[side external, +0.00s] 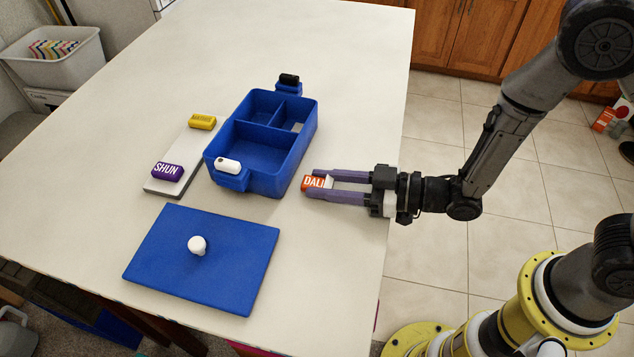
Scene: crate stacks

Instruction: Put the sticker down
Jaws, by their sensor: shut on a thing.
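The sticker is an orange piece with white letters reading DALI (314,182). My gripper (312,184) is shut on it, with a purple finger on either side. It is low over the table, just right of the blue crate; I cannot tell whether it touches the table. The blue crate (228,150) is open on top and divided into compartments. A white piece (228,166) sits on its near end ledge and a black piece (289,80) on its far end ledge. The blue lid (185,275) with a white knob lies flat in front.
A grey-white board (155,186) left of the crate carries a purple SHUN block (167,172) and a yellow block (202,122). A white bin (60,65) stands off the table at the back left. The far table and the strip right of the lid are clear.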

